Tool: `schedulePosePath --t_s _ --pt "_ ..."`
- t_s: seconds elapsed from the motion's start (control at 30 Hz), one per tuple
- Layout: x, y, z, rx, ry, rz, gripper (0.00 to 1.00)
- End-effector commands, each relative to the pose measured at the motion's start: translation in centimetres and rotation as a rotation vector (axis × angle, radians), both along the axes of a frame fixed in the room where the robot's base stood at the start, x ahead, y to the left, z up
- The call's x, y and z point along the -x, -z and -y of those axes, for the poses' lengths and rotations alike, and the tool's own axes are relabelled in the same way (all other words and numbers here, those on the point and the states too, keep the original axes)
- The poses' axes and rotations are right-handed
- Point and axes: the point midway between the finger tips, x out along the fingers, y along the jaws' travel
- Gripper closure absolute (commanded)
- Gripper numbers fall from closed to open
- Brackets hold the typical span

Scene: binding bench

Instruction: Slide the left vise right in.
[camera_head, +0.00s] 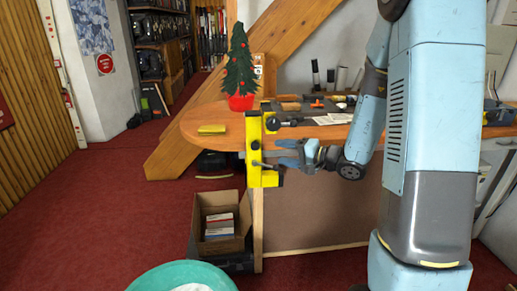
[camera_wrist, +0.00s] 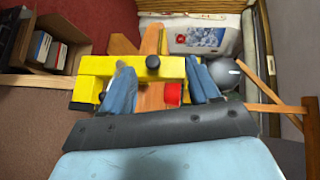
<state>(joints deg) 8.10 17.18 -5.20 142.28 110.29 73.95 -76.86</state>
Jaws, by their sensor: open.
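The left vise (camera_head: 254,150) is yellow with dark metal parts and sits upright at the front edge of the bench, near its rounded left end. Dark bars stick out of it to the right. My gripper (camera_head: 286,153) is just right of the vise, its blue fingers pointing left toward it. In the wrist view the yellow vise (camera_wrist: 98,66) spans behind the fingers, with a black round knob between them. My gripper (camera_wrist: 158,76) is open there, its two blue fingers wide apart. I cannot tell whether a finger touches the vise.
A cardboard box (camera_head: 218,222) with books stands below left. A teal tub (camera_head: 180,276) is on the red floor. The floor at left is clear.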

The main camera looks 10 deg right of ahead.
Motion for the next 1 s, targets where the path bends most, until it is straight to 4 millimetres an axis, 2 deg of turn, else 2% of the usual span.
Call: schedulePosePath --t_s 0.03,0.2,0.37,1.0 --pt "-0.7 0.9 0.7 -0.006 0.037 0.004 0.39" --pt "-2.2 2.3 2.2 -0.009 0.119 0.027 0.39" --pt "-3.0 2.6 2.0 -0.009 0.135 0.033 0.39" --pt "-10.2 4.0 -5.3 -0.009 0.131 0.032 0.39"
